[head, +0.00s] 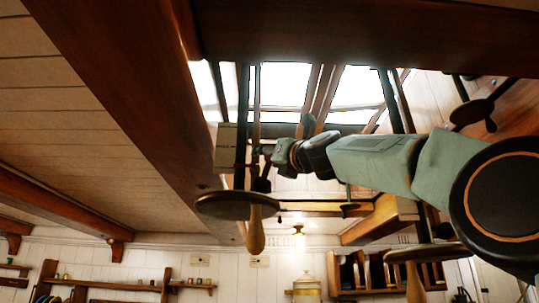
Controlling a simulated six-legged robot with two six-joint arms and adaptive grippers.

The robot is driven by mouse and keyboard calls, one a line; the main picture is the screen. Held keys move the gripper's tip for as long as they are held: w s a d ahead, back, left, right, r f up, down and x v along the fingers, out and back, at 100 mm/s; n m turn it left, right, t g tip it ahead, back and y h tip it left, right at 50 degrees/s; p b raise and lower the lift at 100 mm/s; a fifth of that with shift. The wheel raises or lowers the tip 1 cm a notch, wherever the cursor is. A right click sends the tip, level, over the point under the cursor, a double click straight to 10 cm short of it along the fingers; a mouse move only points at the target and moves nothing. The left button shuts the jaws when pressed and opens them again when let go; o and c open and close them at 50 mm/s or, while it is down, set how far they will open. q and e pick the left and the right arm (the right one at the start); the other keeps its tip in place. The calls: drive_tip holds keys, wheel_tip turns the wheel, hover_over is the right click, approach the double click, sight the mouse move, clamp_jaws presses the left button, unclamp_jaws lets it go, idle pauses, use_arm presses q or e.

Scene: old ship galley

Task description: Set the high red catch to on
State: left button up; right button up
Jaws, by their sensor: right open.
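I look up at a skylight opening between dark wooden beams. My right arm reaches in from the right, and my right gripper (262,154) is at its far end, raised in the opening. It is small and dark here; its jaws are open, and I see nothing held in it. A pale box-like block (226,146) is just left of the gripper; I cannot tell whether they touch. I cannot make out a red catch; it may be hidden or too small to tell. My left gripper is not in view.
A dark round disc (237,205) with a wooden handle (255,232) hangs below the gripper. Dark upright bars stand close around it. A heavy beam (130,90) runs along the left. Shelves (120,285) and a lit lamp (298,231) are farther back.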

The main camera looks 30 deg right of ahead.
drive_tip(key=shift+s+d, duration=0.25)
drive_tip(key=shift+s, duration=0.05)
drive_tip(key=c, duration=0.5)
drive_tip(key=shift+w+a, duration=0.1)
drive_tip(key=shift+w, duration=0.05)
drive_tip(key=c, duration=0.6)
clamp_jaws()
drive_tip(key=shift+w+f, duration=0.1)
